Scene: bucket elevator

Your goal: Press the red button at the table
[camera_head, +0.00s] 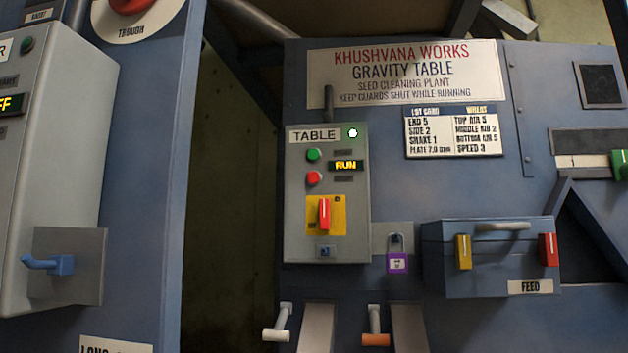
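The grey TABLE control box (297,225) is mounted on the blue gravity table panel in the head view. Its red button (314,178) sits on the left side, just below a green button (314,155). A display to the right of the buttons reads RUN (346,166). Below the buttons, a red rotary switch (324,213) stands upright on a yellow plate. Neither of my grippers shows in this view.
A blue FEED box (490,270) with yellow and red latches and a purple padlock (397,262) are right of the control box. Two levers (277,330) (376,334) stick out below. Another grey box (60,150) with a blue handle is at the left. A dark gap separates the machines.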

